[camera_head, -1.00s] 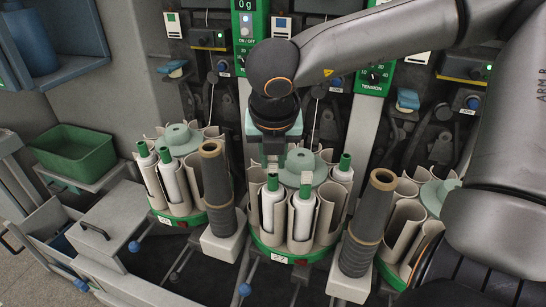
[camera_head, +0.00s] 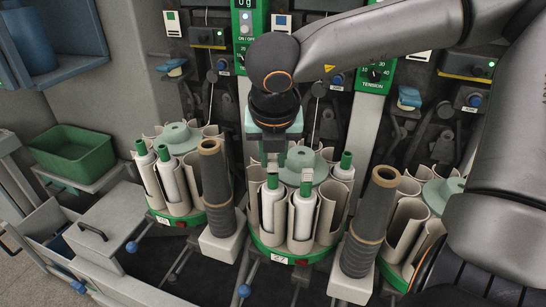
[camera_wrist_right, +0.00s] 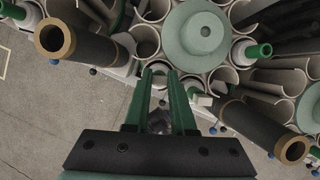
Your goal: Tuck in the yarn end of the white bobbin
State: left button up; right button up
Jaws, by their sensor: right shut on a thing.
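White bobbins with green tips stand in the pockets of the middle round magazine (camera_head: 270,250): a front-left one (camera_head: 273,212), a front one (camera_head: 304,218) and a back-right one (camera_head: 344,172). My right gripper (camera_head: 273,162) points down by the front edge of the magazine's pale green disc (camera_head: 303,163), just above and behind the front-left bobbin's tip. In the right wrist view its green fingers (camera_wrist_right: 160,75) show a narrow gap. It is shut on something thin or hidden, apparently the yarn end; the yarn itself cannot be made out. My left gripper is out of view.
Dark posts (camera_head: 216,190) and (camera_head: 369,225) stand close on both sides of the middle magazine. Another magazine (camera_head: 178,212) with white bobbins is on the left, and part of a third (camera_head: 405,265) on the right. A green bin (camera_head: 73,150) stands far left.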

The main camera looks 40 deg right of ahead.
dwell(0.5)
jog(key=shift+f+b, duration=0.2)
jog(key=shift+b, duration=0.55)
jog(key=o, duration=1.4)
